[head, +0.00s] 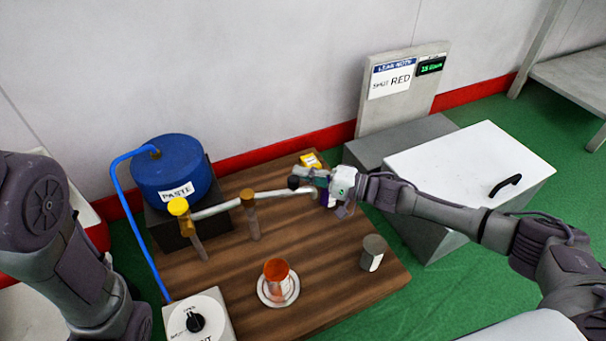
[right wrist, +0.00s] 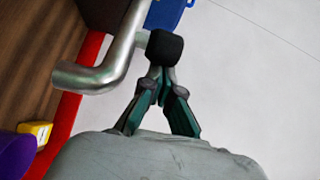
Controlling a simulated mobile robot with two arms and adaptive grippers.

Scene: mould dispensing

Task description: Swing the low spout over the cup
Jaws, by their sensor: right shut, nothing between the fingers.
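The spout, a silvery pipe (head: 272,194), runs from a yellow-knobbed post past a brown-topped post. Its outer end is beside my right gripper, away from the cup. In the right wrist view the bent spout (right wrist: 122,50) carries a black knob (right wrist: 165,47). My right gripper (head: 303,178) is shut and empty, its fingertips (right wrist: 160,76) at the knob; I cannot tell whether they touch. The orange-topped cup (head: 276,268) stands upright on a white round base (head: 292,294), nearer the front. My left arm shows at the left; its gripper is out of view.
A blue paste drum (head: 168,172) stands at the board's back left, with a blue hose. A dial box (head: 213,308) is front left, a grey cylinder (head: 374,246) right of the cup. A yellow item (head: 311,159) and a purple item (right wrist: 14,156) are near the spout end.

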